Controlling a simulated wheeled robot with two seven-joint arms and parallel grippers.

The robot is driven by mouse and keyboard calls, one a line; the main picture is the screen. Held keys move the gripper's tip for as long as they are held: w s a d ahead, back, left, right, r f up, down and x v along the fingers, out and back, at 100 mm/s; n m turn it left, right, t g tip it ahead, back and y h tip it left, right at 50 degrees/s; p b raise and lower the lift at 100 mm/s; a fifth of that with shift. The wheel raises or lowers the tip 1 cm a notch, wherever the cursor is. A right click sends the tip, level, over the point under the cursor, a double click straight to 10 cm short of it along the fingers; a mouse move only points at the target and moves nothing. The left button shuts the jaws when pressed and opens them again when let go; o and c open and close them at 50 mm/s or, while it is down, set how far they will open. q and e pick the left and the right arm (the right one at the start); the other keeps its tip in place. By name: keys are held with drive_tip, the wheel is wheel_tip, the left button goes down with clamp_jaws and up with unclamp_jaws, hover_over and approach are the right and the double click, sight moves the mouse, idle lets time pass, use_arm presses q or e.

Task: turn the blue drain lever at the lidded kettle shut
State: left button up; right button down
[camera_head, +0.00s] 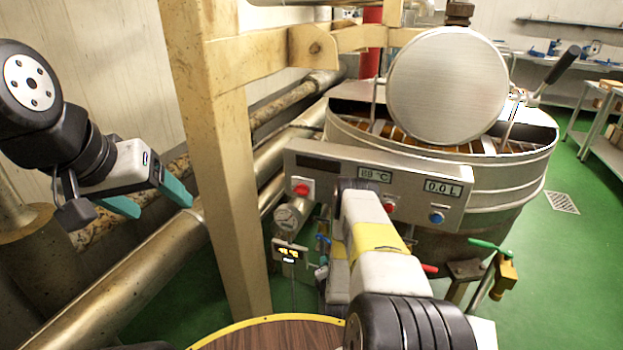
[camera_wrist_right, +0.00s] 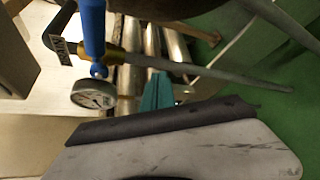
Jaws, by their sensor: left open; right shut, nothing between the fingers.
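The steel kettle (camera_head: 500,185) stands behind the control panel, its round lid (camera_head: 447,85) tilted up above it. The blue drain lever shows in the right wrist view (camera_wrist_right: 93,30) as a blue handle beside a DRAIN tag (camera_wrist_right: 68,48), on a brass-coloured fitting. A small blue piece beside my right arm in the head view (camera_head: 323,239) appears to be the same lever. My right gripper (camera_wrist_right: 157,92) is shut and empty, right of the lever; I cannot tell if they touch. My left gripper (camera_head: 150,198) is open and empty at the left, far from the lever.
The control panel (camera_head: 335,165) has red and blue buttons. A pressure gauge (camera_head: 290,216) hangs below it and also shows in the wrist view (camera_wrist_right: 93,93). A beige post (camera_head: 215,150) stands between my arms. A green-handled valve (camera_head: 492,246) is at right. Green floor (camera_head: 560,290) is clear.

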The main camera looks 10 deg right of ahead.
drive_tip(key=shift+w+a+f+m+t+y, duration=0.2)
drive_tip(key=shift+w+a+m+t, duration=0.15)
drive_tip(key=shift+m, duration=0.2)
drive_tip(key=shift+w+a+f+m+t+y, duration=0.1)
drive_tip(key=shift+w+a+f+m+t, duration=0.1)
drive_tip(key=shift+a+m+t, duration=0.3)
